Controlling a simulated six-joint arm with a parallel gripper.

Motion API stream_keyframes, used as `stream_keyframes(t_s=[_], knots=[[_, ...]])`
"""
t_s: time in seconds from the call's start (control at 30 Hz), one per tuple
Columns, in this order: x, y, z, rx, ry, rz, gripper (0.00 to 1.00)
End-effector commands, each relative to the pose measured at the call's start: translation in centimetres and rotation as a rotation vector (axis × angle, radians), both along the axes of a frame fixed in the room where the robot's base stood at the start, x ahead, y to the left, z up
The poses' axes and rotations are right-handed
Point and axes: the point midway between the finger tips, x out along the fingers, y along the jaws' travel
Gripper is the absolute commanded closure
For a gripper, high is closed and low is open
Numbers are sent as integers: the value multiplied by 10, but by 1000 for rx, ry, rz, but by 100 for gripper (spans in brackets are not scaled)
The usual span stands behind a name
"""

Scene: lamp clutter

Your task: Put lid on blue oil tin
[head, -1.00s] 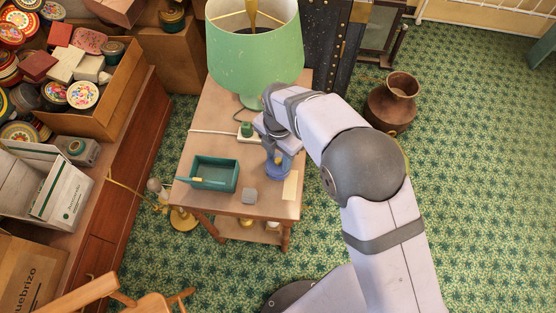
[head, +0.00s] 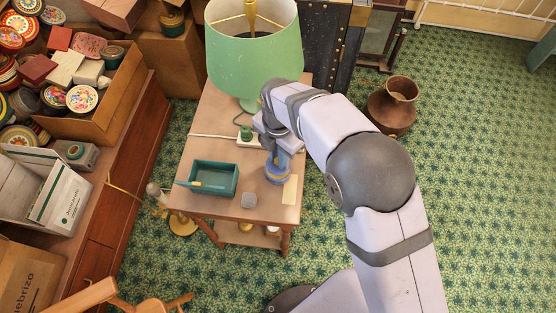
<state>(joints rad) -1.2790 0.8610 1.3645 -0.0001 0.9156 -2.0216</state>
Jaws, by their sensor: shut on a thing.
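The blue oil tin (head: 277,175) stands upright near the right edge of the small wooden table. My gripper (head: 279,152) is directly above the tin, pointing down. It is shut on a small piece at the tin's top, which seems to be the lid. My wrist hides most of the piece, and I cannot tell whether it is seated on the tin or just above it.
A teal tray (head: 214,178) with a brush-like tool, a grey block (head: 249,200) and a pale paper strip (head: 290,190) lie close by.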

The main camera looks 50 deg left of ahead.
Motion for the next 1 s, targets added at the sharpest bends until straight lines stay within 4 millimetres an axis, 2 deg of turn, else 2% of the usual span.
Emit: stream_keyframes(t_s=[0.2,0.43,0.7,1.0], knots=[[0,1,37,4,-1,0,100],[0,1,67,2,-1,0,100],[0,0,77,-2,1,0,100],[1,2,71,-4,1,0,100]])
